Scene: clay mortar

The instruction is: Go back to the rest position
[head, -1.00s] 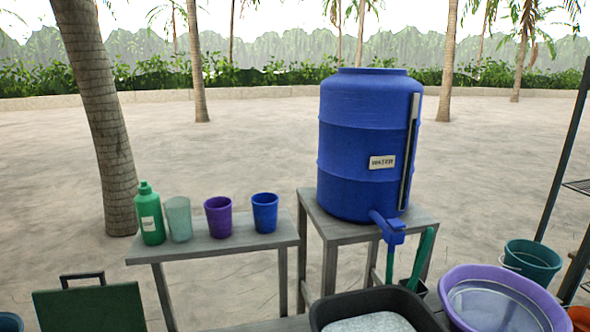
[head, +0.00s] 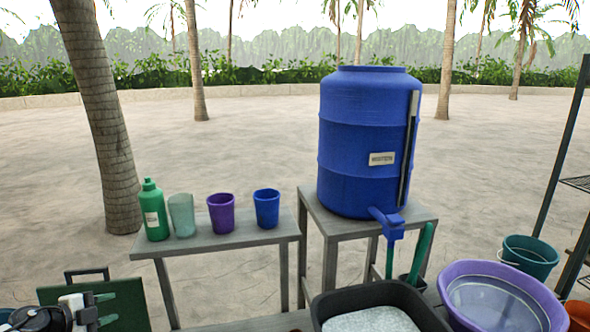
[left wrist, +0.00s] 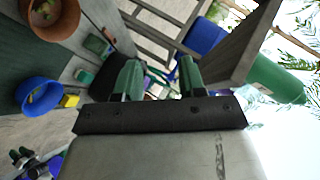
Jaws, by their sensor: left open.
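My left gripper (head: 107,308) has its arm coming in at the lower left of the head view, in front of a dark green board with a handle (head: 132,296). In the left wrist view its two green-grey fingers (left wrist: 160,75) stand apart with nothing held between them. I cannot tell from the head view whether it touches the board. My right gripper is not in view.
A bench (head: 225,240) holds a green bottle (head: 154,212), a clear cup (head: 181,215), a purple cup (head: 221,213) and a blue cup (head: 266,208). A blue water barrel (head: 352,130) stands on a table. A black tub (head: 335,302) and purple basin (head: 455,290) are in front.

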